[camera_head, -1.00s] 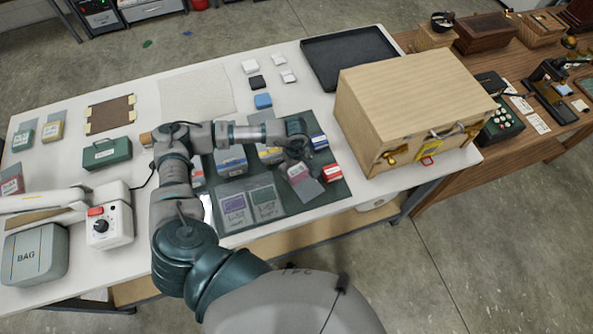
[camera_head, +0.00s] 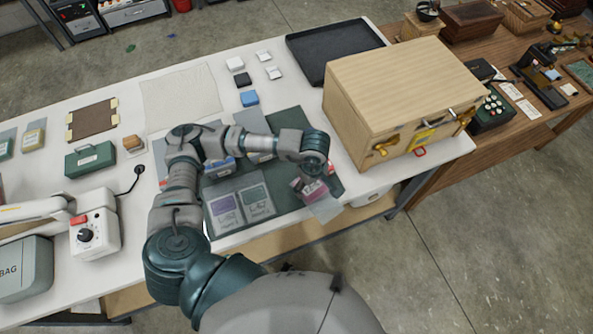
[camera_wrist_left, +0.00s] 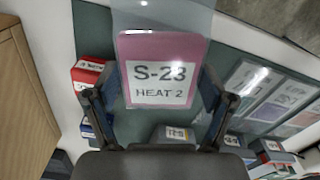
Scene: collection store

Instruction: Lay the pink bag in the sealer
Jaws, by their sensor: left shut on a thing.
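The pink bag (camera_head: 317,196) is a clear pouch with a pink label panel. In the left wrist view the pink bag (camera_wrist_left: 160,45) reads "S-23 HEAT 2". My left gripper (camera_head: 313,176) is shut on it and holds it over the front right of the dark green mat. In the wrist view the fingers of my left gripper (camera_wrist_left: 158,100) stand on both sides of the label. The sealer (camera_head: 93,236), white with a red switch and black dial, stands at the table's left front, far from the bag. Its long arm runs out of view at left. My right gripper is not in view.
The green mat (camera_head: 288,122) holds several other bags, with purple and green ones (camera_head: 256,203) in front. A wooden case (camera_head: 400,80) stands right of it. A green box (camera_head: 90,159) and a grey "BAG" box (camera_head: 25,270) are at left. A black tray (camera_head: 335,50) lies behind.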

